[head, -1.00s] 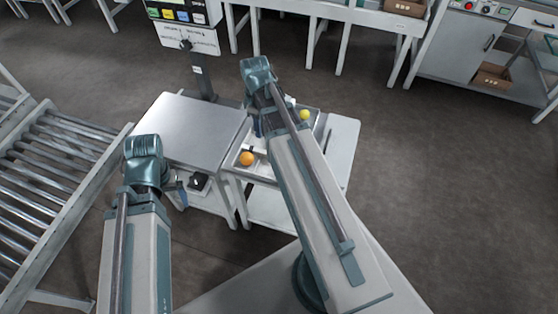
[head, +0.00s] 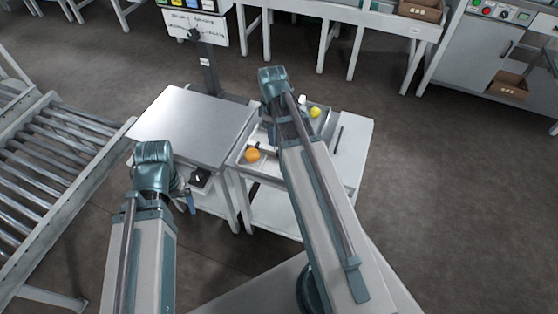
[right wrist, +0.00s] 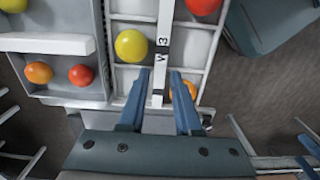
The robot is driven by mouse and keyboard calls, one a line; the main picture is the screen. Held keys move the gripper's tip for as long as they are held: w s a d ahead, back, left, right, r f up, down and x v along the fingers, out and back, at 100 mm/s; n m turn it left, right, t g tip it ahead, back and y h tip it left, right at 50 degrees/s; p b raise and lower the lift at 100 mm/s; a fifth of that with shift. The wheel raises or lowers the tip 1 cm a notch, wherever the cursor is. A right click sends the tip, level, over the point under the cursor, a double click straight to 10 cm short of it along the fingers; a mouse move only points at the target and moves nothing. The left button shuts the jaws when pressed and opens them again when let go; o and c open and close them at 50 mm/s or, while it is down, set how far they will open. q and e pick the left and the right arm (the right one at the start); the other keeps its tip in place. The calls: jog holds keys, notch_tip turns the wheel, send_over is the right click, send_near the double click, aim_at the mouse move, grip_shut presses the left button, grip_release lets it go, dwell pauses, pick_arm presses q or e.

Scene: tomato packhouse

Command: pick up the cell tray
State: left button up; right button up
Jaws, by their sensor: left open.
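The cell tray (right wrist: 203,50) shows in the right wrist view, with a yellow tomato (right wrist: 131,45), a red one (right wrist: 204,3) and a partly hidden orange one (right wrist: 184,91) in its cells. A white bar (right wrist: 161,45) marked "W 3" runs along its middle. My right gripper (right wrist: 160,75) is open over the tray, its blue fingers on either side of the bar, with gaps showing. Whether the fingers reach below the bar I cannot tell. In the head view my right arm hides most of the tray. My left gripper (head: 188,200) is open and empty, low beside the bench.
A grey sorting tray (right wrist: 72,95) with tomatoes sits left of the cell tray in the right wrist view. In the head view, a bare metal-topped table (head: 190,125) stands left, beyond it a roller conveyor (head: 55,165).

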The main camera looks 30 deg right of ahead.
aim_at(273, 149)
pick_arm(q)
jog(key=shift+f, duration=0.55)
pick_arm(e)
jog(key=shift+f, duration=0.55)
pick_arm(q)
jog(key=shift+f, duration=0.1)
pick_arm(e)
jog(key=shift+f, duration=0.1)
pick_arm(q)
notch_tip(273, 149, down, 5)
jog(key=b, duration=0.5)
pick_arm(e)
notch_tip(273, 149, down, 5)
jog(key=shift+w+a, duration=0.1)
jog(key=shift+a, duration=0.05)
pick_arm(q)
jog(key=shift+f+b, duration=0.25)
jog(key=shift+b, duration=0.2)
pick_arm(e)
jog(key=shift+f, duration=0.25)
grip_shut()
